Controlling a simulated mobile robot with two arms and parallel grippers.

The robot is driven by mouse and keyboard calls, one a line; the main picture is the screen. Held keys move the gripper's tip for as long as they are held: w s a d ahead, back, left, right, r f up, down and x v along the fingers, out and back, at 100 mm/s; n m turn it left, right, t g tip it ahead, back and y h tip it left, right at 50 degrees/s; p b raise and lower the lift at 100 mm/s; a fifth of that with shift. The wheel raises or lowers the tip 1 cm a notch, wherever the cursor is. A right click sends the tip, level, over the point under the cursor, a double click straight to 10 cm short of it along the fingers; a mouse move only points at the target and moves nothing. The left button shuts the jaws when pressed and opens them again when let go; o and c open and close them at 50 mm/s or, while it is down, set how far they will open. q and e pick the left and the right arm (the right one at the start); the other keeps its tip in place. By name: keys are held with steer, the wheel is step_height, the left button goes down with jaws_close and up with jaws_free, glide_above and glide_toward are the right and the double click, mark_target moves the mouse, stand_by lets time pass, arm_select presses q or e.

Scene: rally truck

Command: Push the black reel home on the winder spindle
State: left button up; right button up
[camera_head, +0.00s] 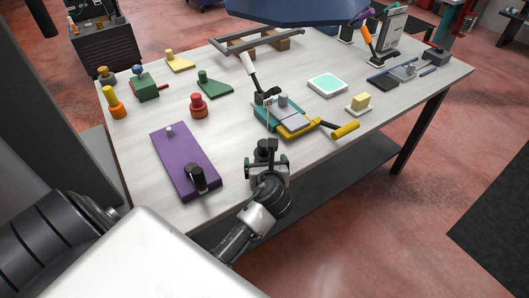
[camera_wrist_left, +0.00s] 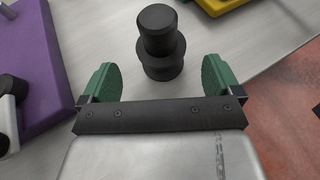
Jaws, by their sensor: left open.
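My left gripper (camera_head: 267,161) is open, with green finger pads, at the table's front edge. In the left wrist view its fingers (camera_wrist_left: 159,72) are wide apart. A black stepped cylinder, reel-like with a wider lower rim (camera_wrist_left: 158,38), stands upright just ahead of and between the fingertips, apart from both. In the head view its black top (camera_head: 268,146) shows behind the gripper. A purple board (camera_head: 180,158) to the left bears a grey peg (camera_head: 169,131) and a black cylinder with a pale part (camera_head: 197,178). I cannot tell which is the winder spindle. My right gripper is out of view.
A teal and yellow device (camera_head: 291,124) with a yellow-handled lever (camera_head: 344,130) stands just behind the gripper. A red knob (camera_head: 198,106), an orange peg (camera_head: 115,103) and a green block (camera_head: 145,88) stand farther left. Bare tabletop lies between the board and device.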

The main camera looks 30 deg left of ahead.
mark_target(265, 160)
arm_select(q)
steer(key=shift+x, duration=2.75)
steer(key=shift+d, duration=0.15)
steer(key=c, duration=1)
